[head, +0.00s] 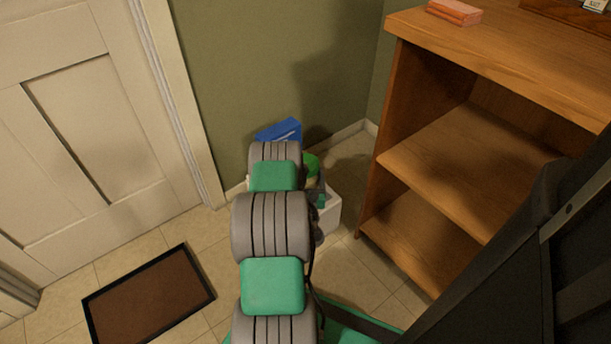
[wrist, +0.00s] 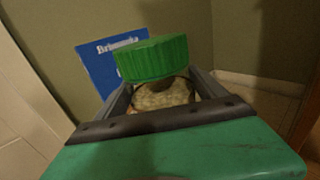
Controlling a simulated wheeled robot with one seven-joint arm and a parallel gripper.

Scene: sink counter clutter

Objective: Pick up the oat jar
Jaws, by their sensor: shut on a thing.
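The oat jar (wrist: 152,58) has a ribbed green lid and a clear body with pale oats showing below it. In the wrist view it stands between the two fingers of my gripper (wrist: 160,90), which is shut on the body just under the lid. In the head view the green lid (head: 312,163) shows just past my arm, which hides most of the jar and the gripper. I cannot tell from these views whether the jar's base touches anything.
A blue printed packet (head: 281,131) stands behind the jar, near the green wall. A white box-like thing (head: 331,214) is partly hidden by my arm. A wooden shelf unit (head: 450,150) stands at right, with an orange block (head: 455,11) on top. A brown doormat (head: 150,297) lies at left.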

